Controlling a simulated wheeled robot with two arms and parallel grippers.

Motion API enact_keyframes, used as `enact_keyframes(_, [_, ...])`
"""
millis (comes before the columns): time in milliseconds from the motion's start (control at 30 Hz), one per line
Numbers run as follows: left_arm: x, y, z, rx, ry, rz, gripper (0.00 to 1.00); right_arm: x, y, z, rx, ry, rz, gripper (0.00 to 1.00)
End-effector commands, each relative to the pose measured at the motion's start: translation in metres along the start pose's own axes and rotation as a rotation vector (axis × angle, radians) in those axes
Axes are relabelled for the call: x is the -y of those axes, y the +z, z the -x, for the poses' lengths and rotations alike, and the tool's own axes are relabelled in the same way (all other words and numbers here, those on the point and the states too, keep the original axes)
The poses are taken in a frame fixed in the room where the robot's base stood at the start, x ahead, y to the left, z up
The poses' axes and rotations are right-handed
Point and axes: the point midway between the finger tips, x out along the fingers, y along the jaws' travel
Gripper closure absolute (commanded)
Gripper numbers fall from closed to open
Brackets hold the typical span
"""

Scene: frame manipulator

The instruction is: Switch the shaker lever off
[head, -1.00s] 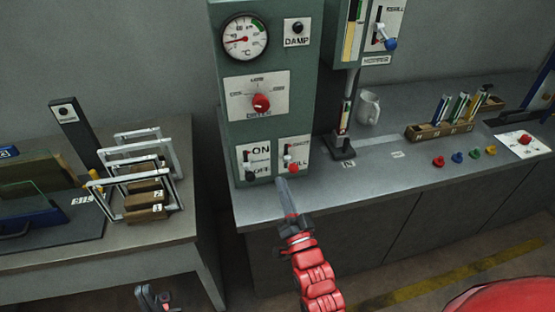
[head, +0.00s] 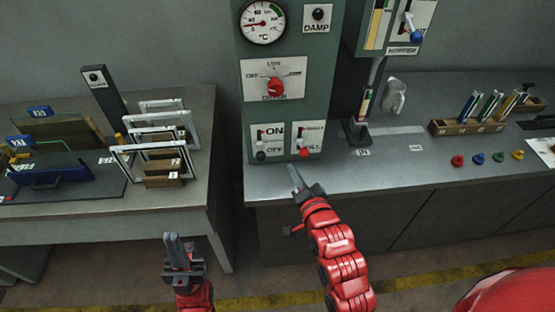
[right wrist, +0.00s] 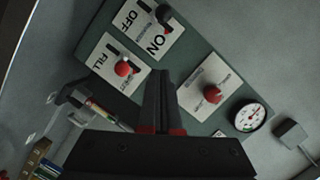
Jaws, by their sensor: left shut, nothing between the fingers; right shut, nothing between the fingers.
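The green cabinet (head: 285,115) carries two lever plates low on its front. The left plate reads ON above OFF and has a dark-knobbed lever (head: 261,155); it also shows in the right wrist view (right wrist: 163,14). In the head view its knob appears low, beside OFF. The right plate, marked FILL, has a red-knobbed lever (head: 304,152). The small print naming the shaker lever is unreadable. My right gripper (head: 295,178) is shut and empty, in front of and below these plates, apart from both levers.
A red dial knob (head: 275,87) and a gauge (head: 263,22) sit above the plates. A blue-knobbed hopper lever (head: 416,37) is at upper right. White frames (head: 152,147) stand on the left table. The counter's front edge (head: 380,186) is clear right of the cabinet.

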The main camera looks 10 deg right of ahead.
Motion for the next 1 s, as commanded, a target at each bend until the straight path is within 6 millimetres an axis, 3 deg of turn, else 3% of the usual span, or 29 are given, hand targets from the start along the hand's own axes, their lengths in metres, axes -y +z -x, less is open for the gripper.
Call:
enact_keyframes(267, [-0.002, 0.007, 0.039, 0.000, 0.000, 0.000, 1.00, -0.004, 0.003, -0.029, -0.002, -0.005, 0.002, 1.00])
enact_keyframes(667, [0.000, 0.001, 0.008, 0.000, 0.000, 0.000, 1.00, 0.003, -0.002, -0.099, 0.000, 0.001, 0.002, 1.00])
enact_keyframes(800, [0.000, -0.001, -0.004, 0.000, 0.000, 0.000, 1.00, 0.003, 0.022, -0.103, 0.005, 0.000, 0.000, 1.00])
enact_keyframes(1000, [0.000, -0.002, -0.009, 0.000, 0.000, 0.000, 1.00, 0.001, 0.036, -0.108, 0.000, -0.001, 0.000, 1.00])
